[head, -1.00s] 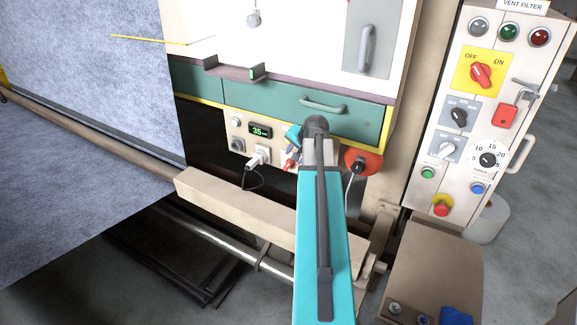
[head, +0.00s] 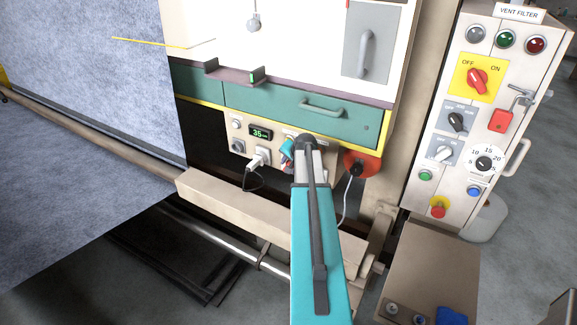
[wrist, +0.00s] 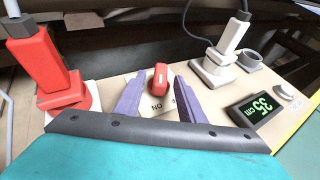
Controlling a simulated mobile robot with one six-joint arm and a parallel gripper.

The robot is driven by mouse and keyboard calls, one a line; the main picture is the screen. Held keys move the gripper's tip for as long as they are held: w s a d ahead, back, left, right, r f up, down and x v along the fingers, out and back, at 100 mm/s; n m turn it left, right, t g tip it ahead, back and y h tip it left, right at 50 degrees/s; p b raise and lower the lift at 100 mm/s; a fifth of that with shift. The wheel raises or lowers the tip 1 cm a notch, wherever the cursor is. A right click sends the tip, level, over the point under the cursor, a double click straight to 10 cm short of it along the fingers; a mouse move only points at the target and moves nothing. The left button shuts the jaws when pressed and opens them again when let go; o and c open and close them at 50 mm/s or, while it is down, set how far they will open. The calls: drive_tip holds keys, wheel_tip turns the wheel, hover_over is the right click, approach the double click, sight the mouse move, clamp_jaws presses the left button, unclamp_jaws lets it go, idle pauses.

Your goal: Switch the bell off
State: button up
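A red rotary knob (wrist: 160,77) sits on a pale plate with dark lettering that reads ON upside down in the wrist view. The rest of the lettering is hidden, so I cannot read whether it names the bell. My gripper (wrist: 159,98) has its two purple fingers on either side of the knob, apart, with a gap to it. The knob's handle points roughly up and down in the wrist view. In the head view my arm covers most of this part of the beige panel (head: 231,131).
On the panel, a red plug (wrist: 55,75) stands left of the fingers, a white plug (wrist: 230,42) and a 35 cm display (wrist: 257,107) right. A VENT FILTER box (head: 455,190) with a red OFF/ON switch (head: 478,81) stands at right.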

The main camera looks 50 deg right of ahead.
drive_tip(key=shift+p+x, duration=0.3)
drive_tip(key=shift+x, duration=1.1)
drive_tip(key=shift+r, duration=0.1)
clamp_jaws()
